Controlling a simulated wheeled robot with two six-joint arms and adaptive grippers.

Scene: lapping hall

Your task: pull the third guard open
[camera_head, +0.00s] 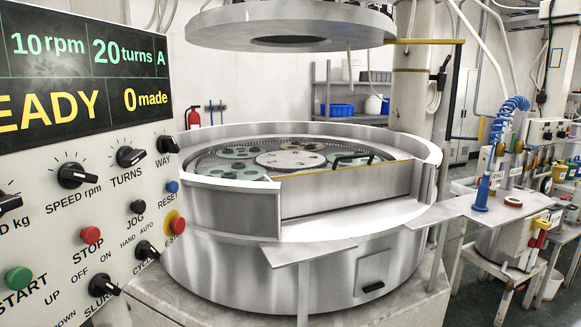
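A round steel lapping machine (230,265) stands in the middle of the view. Its rim wall has a gap at the front right. In that gap stands a flat guard panel (345,190) with a yellowish top edge, and a black bar handle (352,158) shows just above that edge. I cannot tell which panel counts as the third guard. Inside the ring lie pale green discs (237,172) and a whitish disc (290,160). A small door with a black handle (373,287) is on the lower front. Neither of my grippers is in view.
A control panel (95,210) with knobs and a display (85,75) fills the left. A round upper plate (290,25) hangs above the machine. Flat metal shelves (330,246) jut out at the front. A side table (480,215) with a blue coiled-hose tool (483,190) stands right.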

